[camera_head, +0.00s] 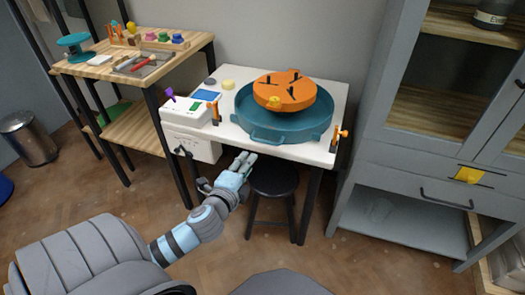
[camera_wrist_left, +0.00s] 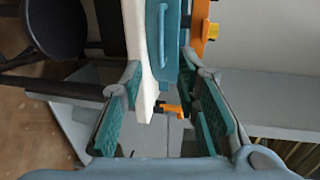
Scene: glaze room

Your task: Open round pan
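The round pan (camera_head: 270,134) is a wide teal basin on the white table (camera_head: 212,142), with a grip or seam on its near wall. An orange disc (camera_head: 284,90) with dark slots and a yellow knob sits raised in it; parts of the pan's floor are hidden. The teal pan wall (camera_wrist_left: 168,58) shows in the left wrist view with a bar-like handle (camera_wrist_left: 162,32). My left gripper (camera_head: 244,161) is below the table's front edge, in front of the pan, apart from it. In the left wrist view its fingers (camera_wrist_left: 160,88) are spread and empty. My right gripper is not seen.
A black stool (camera_head: 273,181) stands under the table, close to my left gripper. A white control box (camera_head: 186,115) is left of the pan; a grey cabinet (camera_head: 402,163) stands right.

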